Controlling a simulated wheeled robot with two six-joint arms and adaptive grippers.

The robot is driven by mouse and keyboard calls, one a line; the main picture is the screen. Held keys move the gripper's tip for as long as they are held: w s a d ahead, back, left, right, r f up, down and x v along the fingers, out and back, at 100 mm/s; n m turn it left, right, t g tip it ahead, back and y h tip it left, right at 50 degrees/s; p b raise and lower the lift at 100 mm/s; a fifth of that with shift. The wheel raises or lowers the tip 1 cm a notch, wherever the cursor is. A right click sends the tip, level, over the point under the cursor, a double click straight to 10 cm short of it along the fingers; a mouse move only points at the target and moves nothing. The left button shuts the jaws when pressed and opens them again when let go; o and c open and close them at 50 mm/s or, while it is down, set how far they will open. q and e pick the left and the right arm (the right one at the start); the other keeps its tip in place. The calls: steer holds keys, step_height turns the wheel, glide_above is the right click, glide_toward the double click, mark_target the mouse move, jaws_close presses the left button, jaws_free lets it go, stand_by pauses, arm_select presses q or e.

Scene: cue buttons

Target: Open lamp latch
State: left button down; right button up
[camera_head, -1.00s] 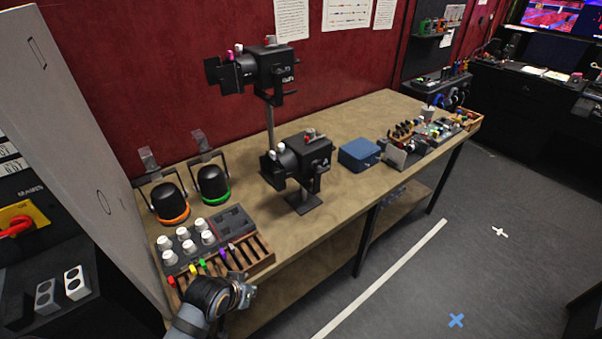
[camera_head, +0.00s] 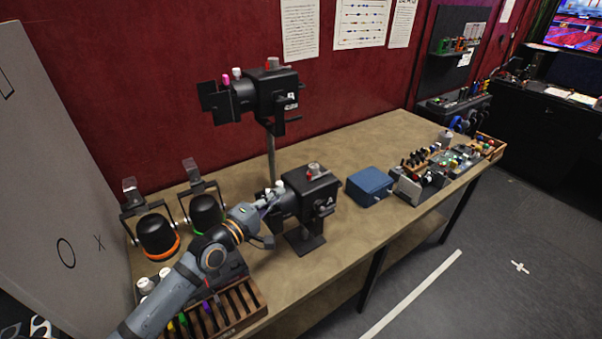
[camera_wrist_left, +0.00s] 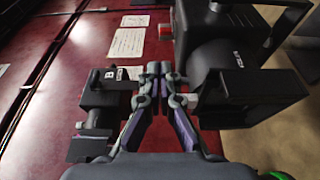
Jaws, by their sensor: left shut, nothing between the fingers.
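The near black lamp, marked A (camera_head: 318,196), stands on the bench on a low foot. A red and grey fitting (camera_head: 315,171), possibly its latch, sits on top. The second black lamp (camera_head: 262,97) is on a tall pole behind it; the wrist view shows a letter B on it (camera_wrist_left: 105,98). My left gripper (camera_head: 274,192) is shut and empty, at the left front end of lamp A. In the left wrist view its closed fingertips (camera_wrist_left: 158,68) are beside lamp A's body (camera_wrist_left: 235,90); contact cannot be told. My right gripper is out of view.
Two lamps with orange (camera_head: 157,236) and green rings stand at the left. A slotted wooden rack (camera_head: 235,310) is partly hidden by my left arm. A blue box (camera_head: 369,186) and trays of small parts are at the right. Bare bench lies in front of lamp A.

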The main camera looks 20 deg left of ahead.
mark_target(300, 183)
arm_select(q)
steer(key=shift+s, duration=0.15)
steer(key=x, duration=0.3)
steer(key=b+x, duration=0.1)
steer(key=shift+w+a+f, duration=0.15)
steer(key=shift+w+f, duration=0.1)
steer(key=shift+w, duration=0.2)
steer(key=x, duration=0.5)
steer(key=shift+w+d+r+p, duration=0.1)
steer(key=shift+w+d+p, duration=0.05)
steer(key=shift+d+p, duration=0.15)
steer(key=shift+w, duration=0.4)
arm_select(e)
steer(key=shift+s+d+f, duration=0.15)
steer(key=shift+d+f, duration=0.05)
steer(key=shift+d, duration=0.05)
